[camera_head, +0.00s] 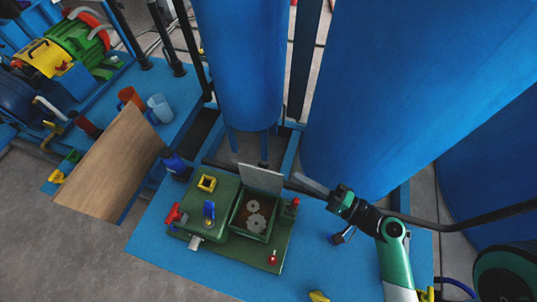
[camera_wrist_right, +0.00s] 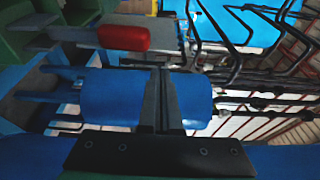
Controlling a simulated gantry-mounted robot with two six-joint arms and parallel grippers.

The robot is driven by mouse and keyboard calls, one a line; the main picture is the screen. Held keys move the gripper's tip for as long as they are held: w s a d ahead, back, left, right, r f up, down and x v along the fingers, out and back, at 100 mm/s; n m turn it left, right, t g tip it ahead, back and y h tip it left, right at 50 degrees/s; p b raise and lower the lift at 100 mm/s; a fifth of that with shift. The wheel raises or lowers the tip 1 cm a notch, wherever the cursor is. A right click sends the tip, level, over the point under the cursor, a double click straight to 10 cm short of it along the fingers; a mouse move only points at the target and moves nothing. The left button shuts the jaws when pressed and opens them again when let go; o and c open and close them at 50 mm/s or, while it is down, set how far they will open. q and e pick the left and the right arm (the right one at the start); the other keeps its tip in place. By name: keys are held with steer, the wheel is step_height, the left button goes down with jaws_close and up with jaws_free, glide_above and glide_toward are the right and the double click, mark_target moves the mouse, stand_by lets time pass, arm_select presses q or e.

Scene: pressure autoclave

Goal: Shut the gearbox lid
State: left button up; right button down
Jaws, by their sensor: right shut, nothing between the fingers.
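The gearbox (camera_head: 240,215) is a green box on the blue platform, with grey gears (camera_head: 254,215) visible in its open compartment. Its pale grey lid (camera_head: 261,179) stands up at the back edge of that compartment. My right gripper (camera_head: 312,185) is shut and empty, to the right of the raised lid and apart from it in the head view. In the right wrist view its closed fingers (camera_wrist_right: 163,100) point up the middle of the picture. My left gripper does not show.
Tall blue tanks (camera_head: 240,60) stand behind the gearbox. A red knob (camera_head: 272,257) is at the gearbox's front right. Blue platform (camera_head: 165,245) lies bare at the front left.

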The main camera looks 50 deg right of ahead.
mark_target(263, 176)
steer(key=w+b, duration=0.6)
steer(key=w, duration=0.3)
steer(key=shift+w+a+f, duration=0.15)
steer(key=shift+w+a, duration=0.1)
steer(key=shift+a, duration=0.05)
steer(key=shift+s+a+r+n+b, duration=0.15)
steer(key=shift+a+n, duration=0.2)
steer(key=shift+a, duration=0.05)
steer(key=shift+s+a+r+n+b, duration=0.1)
steer(key=shift+s+a+n+b, duration=0.05)
steer(key=shift+a+n, duration=0.2)
